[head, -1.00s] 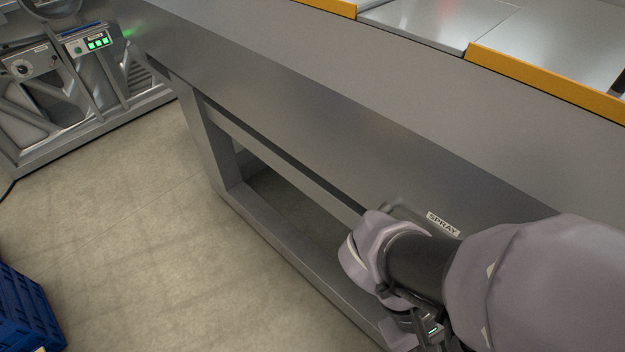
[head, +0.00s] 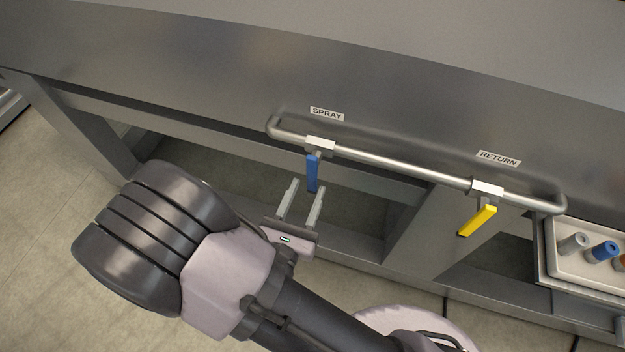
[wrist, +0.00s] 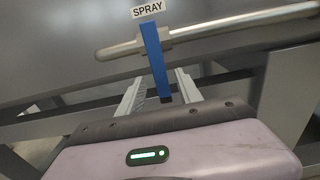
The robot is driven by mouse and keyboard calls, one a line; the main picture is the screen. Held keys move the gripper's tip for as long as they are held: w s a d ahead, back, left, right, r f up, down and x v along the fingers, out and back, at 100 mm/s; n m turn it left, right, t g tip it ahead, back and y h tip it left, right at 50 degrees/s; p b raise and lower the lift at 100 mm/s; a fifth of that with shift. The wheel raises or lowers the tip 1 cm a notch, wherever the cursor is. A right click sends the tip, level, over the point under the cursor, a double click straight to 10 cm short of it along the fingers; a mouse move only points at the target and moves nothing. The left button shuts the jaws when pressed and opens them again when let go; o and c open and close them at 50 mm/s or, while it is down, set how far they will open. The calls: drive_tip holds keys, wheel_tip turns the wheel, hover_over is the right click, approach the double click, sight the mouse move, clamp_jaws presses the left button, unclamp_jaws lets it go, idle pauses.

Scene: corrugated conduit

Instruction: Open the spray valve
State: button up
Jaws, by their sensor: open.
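The spray valve has a blue handle (head: 312,173) that hangs down from a pale valve body (head: 320,144) on a metal pipe, below the SPRAY label (head: 327,114). My gripper (head: 306,188) is open, its two fingers pointing up toward the blue handle. In the wrist view the blue handle (wrist: 155,62) stands beyond and between the two fingers (wrist: 155,88), its lower end near the fingertips. I cannot tell whether a finger touches it. The handle lies across the pipe (wrist: 200,38).
A yellow handle (head: 478,220) hangs tilted on the same pipe under the RETURN label (head: 498,158). A pale tray (head: 562,272) with several coloured cylinders stands at the right. The frame's crossbar (head: 180,130) runs behind my gripper.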

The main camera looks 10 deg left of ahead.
sight(311, 181)
drive_tip(key=w, duration=0.4)
drive_tip(key=shift+d+b, duration=0.2)
drive_tip(key=shift+b, duration=0.15)
drive_tip(key=shift+c, duration=0.4)
clamp_jaws()
idle(0.7)
